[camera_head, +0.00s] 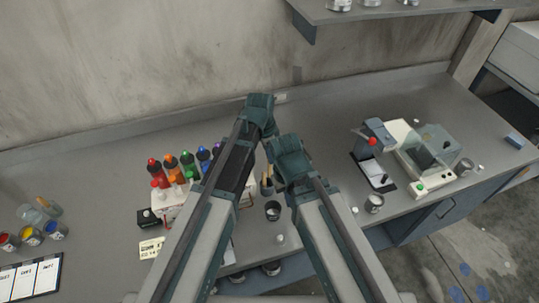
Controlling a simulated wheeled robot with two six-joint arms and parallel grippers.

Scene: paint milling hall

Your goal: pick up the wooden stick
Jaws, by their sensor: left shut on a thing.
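My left gripper (262,103) is the higher one, above the back of the bench near the wall. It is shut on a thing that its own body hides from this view. A short brown wooden piece, looking like part of the wooden stick (267,184), shows between my arms, below the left gripper in the picture. Its upper part and any contact with the jaws are hidden. My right gripper (288,155) is just below and right of the left one. Its fingers are hidden. A small dark cup (272,211) stands just below the brown piece.
Colored bottles (171,165) stand left of my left arm, with a white box behind that arm. Paint cups (30,236) and a chart (31,278) lie far left. A machine (424,150) and metal cup (374,203) stand right. A shelf (370,12) overhangs the back.

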